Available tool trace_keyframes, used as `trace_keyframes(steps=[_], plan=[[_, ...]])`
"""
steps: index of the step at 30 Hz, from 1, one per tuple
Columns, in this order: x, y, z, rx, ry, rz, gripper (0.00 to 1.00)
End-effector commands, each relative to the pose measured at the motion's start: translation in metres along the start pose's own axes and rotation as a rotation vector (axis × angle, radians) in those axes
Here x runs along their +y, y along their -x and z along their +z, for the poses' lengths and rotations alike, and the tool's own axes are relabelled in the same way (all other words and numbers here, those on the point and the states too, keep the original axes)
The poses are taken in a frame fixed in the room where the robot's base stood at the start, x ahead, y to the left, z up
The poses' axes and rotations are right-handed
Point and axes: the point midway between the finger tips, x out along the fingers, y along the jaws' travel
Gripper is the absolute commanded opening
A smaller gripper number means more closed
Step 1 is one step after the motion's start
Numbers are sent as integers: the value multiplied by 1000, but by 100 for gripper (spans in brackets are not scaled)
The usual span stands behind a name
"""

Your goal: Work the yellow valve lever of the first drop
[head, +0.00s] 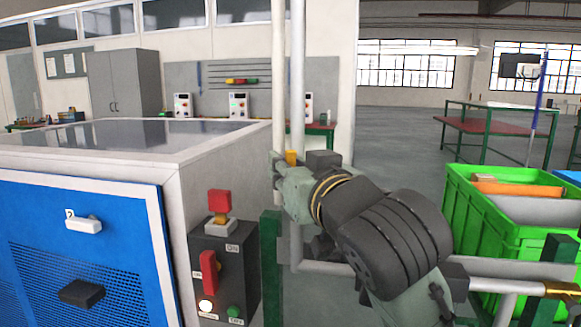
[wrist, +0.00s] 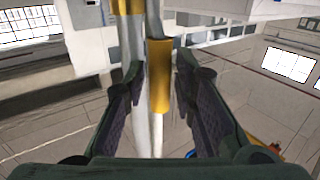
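In the wrist view a yellow piece (wrist: 159,75), which looks like the valve lever, stands between the two fingers of my gripper (wrist: 159,82). The fingers are spread, with a visible gap on each side of it. I cannot tell how deep it sits between them. In the head view a small yellow piece (head: 291,157) shows by the vertical white pipe (head: 298,80), beside the end of my arm. My wrist hides most of the fingers and the valve there. A second yellow fitting (wrist: 128,6) shows at the top of the wrist view.
A blue and white generator cabinet (head: 85,250) stands at left, with a dark control box (head: 225,270) bearing red switches. Horizontal pipework (head: 520,287) runs at lower right before green crates (head: 480,235). A green post (head: 271,270) stands just left of my arm.

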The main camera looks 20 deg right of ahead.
Motion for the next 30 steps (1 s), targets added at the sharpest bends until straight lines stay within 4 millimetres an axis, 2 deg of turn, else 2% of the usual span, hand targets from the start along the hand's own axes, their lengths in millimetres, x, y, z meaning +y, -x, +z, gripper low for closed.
trace_keyframes(steps=[10,30], plan=[[0,0,0,0,0,0,0],[1,0,0,2,-3,0,0]])
